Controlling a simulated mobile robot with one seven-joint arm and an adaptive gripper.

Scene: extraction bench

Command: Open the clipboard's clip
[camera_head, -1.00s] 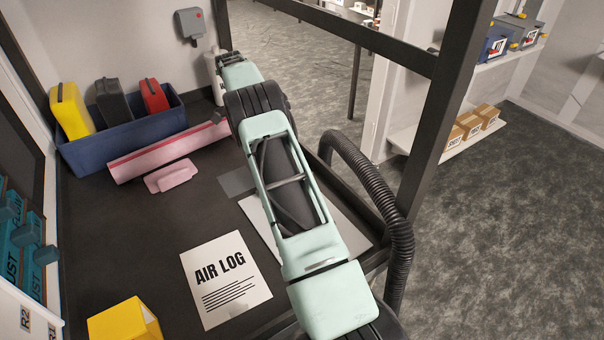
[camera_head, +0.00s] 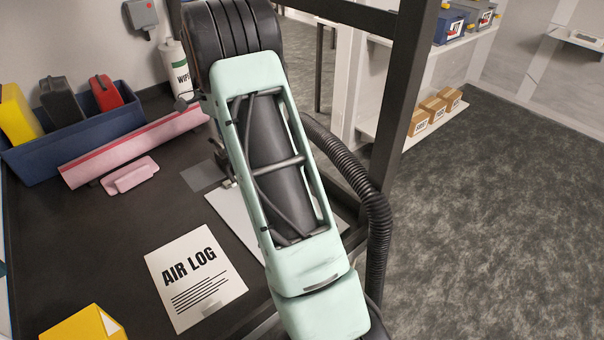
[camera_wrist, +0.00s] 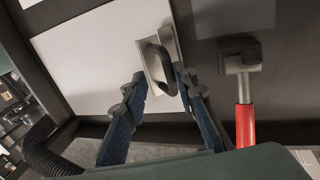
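The clipboard is a white board (camera_wrist: 85,65), which also shows in the head view (camera_head: 232,222), partly hidden by my arm. Its metal clip (camera_wrist: 174,48) has a dark looped lever (camera_wrist: 158,68) and sits at the board's edge in the wrist view. My gripper (camera_wrist: 160,82) is open, with one fingertip on each side of the lever's near end. I cannot tell whether either finger touches it. In the head view my arm hides most of the gripper and clip.
A red-handled tool (camera_wrist: 245,110) lies right of the gripper, near a grey patch (camera_wrist: 232,15). An AIR LOG sheet (camera_head: 195,280), yellow box (camera_head: 85,325), pink pieces (camera_head: 130,176), blue bin (camera_head: 85,140) and wipes bottle (camera_head: 176,70) share the bench. A black hose (camera_head: 372,210) runs along the right.

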